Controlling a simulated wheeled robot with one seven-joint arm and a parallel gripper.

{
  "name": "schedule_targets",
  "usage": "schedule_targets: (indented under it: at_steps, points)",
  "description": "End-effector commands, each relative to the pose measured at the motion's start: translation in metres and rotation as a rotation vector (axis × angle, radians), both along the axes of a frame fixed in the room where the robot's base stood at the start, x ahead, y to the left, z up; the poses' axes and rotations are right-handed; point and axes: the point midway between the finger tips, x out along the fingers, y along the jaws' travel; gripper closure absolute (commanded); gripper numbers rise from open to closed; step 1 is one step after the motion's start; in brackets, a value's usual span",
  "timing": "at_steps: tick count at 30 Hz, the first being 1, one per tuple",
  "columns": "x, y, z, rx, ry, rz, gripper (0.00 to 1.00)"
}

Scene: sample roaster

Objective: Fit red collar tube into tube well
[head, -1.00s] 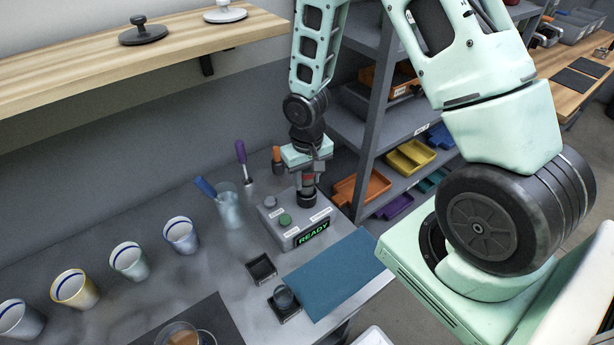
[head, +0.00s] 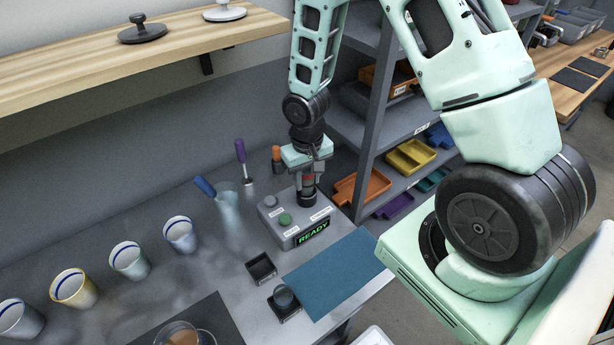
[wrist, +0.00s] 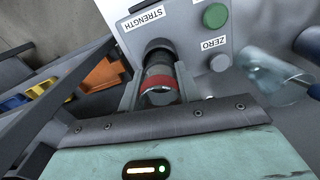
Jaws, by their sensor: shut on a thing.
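The red collar tube (wrist: 160,83) is between the fingers of my gripper (wrist: 157,76) in the wrist view, its red band facing the camera. In the head view the red band (head: 308,179) shows just under my gripper (head: 307,171). The tube stands about upright over the tube well (wrist: 154,46), a dark ring beside the STRENGTH label on the grey instrument (head: 291,227). The tube's far end meets the ring or is inside it; I cannot tell how deep. The well (head: 307,199) also shows in the head view.
The instrument has a green button (head: 285,219), a grey button (head: 270,201) and a READY display (head: 313,232). A clear beaker (head: 229,207) with a blue-handled tool stands to its left. A blue mat (head: 335,272) lies in front. Shelving with trays (head: 362,188) stands close on the right.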

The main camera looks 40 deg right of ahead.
Motion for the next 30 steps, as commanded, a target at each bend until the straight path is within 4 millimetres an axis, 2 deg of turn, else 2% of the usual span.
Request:
schedule_targets:
  at_steps: [30]
  points:
    - [0.0, 0.0, -0.024, 0.0, 0.0, 0.001, 0.94]
